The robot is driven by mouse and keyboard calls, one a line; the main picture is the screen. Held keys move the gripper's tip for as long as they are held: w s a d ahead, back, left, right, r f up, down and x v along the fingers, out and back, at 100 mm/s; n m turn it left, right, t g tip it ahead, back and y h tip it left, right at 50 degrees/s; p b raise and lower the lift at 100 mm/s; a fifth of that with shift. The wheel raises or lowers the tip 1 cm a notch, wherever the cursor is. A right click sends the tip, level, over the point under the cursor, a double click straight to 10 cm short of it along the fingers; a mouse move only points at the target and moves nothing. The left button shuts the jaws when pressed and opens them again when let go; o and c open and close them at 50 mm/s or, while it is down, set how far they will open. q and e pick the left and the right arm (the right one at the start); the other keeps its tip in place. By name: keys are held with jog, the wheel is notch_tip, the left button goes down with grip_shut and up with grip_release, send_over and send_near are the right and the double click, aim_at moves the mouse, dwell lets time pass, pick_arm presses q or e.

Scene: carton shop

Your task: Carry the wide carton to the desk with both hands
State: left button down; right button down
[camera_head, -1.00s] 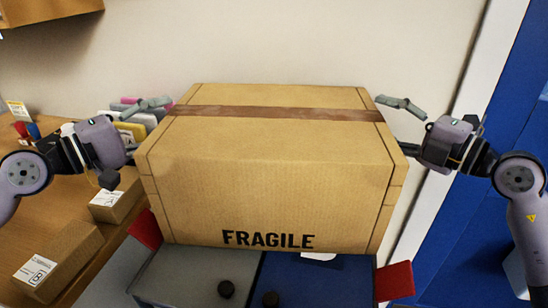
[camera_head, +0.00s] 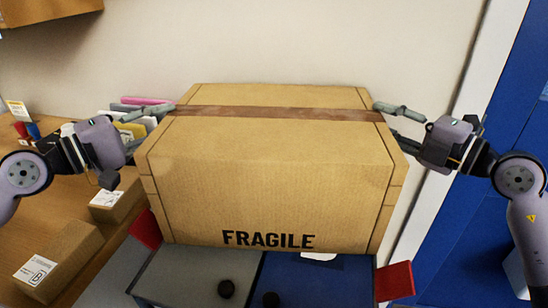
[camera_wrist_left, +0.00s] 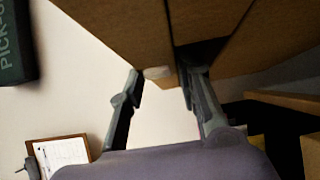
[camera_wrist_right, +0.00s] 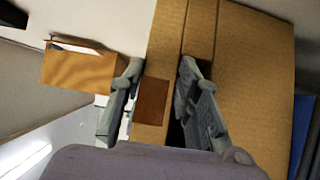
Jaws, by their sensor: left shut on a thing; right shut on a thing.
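The wide carton (camera_head: 270,185) is brown, with a darker tape strip across its top and FRAGILE printed on its front. It is level in front of me, between my two grippers. My left gripper (camera_head: 158,122) is shut on its left side edge, one finger at the top edge. My right gripper (camera_head: 395,122) is shut on its right side edge in the same way. The left wrist view shows carton between the left fingers (camera_wrist_left: 160,76); the right wrist view shows its edge between the right fingers (camera_wrist_right: 160,78). The lower fingers are partly hidden in the head view.
A grey and blue surface (camera_head: 195,270) with red side pieces and two black knobs lies below the carton. Whether they touch is unclear. A wooden desk-like top (camera_head: 92,240) at left holds small boxes (camera_head: 58,262) and colourful files (camera_head: 130,128). A blue panel (camera_head: 480,215) stands at right.

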dwell(0.6)
notch_tip(320, 180, up, 5)
jog(key=p, duration=0.5)
jog(key=shift+r, duration=0.15)
dwell(0.8)
